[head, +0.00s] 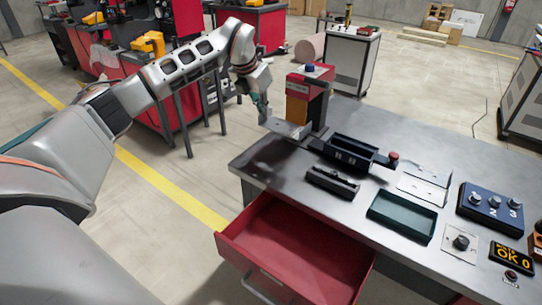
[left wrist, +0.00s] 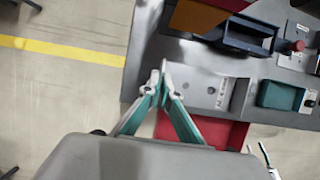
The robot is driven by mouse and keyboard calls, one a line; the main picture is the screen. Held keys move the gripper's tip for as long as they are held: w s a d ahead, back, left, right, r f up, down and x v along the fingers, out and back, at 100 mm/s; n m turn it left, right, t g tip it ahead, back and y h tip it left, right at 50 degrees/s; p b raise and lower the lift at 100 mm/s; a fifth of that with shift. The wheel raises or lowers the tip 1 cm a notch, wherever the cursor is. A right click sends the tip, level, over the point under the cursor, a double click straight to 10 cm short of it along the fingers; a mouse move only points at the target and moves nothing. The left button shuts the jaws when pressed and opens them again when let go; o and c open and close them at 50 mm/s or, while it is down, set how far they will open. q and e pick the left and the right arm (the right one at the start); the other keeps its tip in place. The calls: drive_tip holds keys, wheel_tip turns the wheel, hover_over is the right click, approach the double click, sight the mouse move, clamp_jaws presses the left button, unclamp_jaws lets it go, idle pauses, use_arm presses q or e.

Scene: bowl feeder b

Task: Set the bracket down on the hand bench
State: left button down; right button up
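The bracket (head: 287,129) is a grey metal plate at the far left end of the hand bench (head: 285,178). In the left wrist view the gripper's fingertips (left wrist: 162,77) close together at the edge of the bracket (left wrist: 202,86), which shows holes. A dark shadow lies on the bench below it. The bracket seems slightly above the top, but I cannot tell whether any part touches.
A red and orange machine (head: 308,97) stands just behind the bracket. A black bin (head: 350,152), a dark bar fixture (head: 332,182) and a green tray (head: 402,216) stand to the right. An open red drawer (head: 290,245) juts out in front. The bench's front left corner is bare.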

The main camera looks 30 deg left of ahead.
use_arm(q)
wheel_tip(320, 180, down, 16)
drive_tip(key=shift+f, duration=0.1)
idle(0.4)
drive_tip(key=c, duration=2.3)
unclamp_jaws()
drive_tip(key=shift+s+r, duration=0.1)
drive_tip(key=shift+r, duration=0.35)
drive_tip(key=v, duration=1.1)
drive_tip(key=shift+r, duration=0.1)
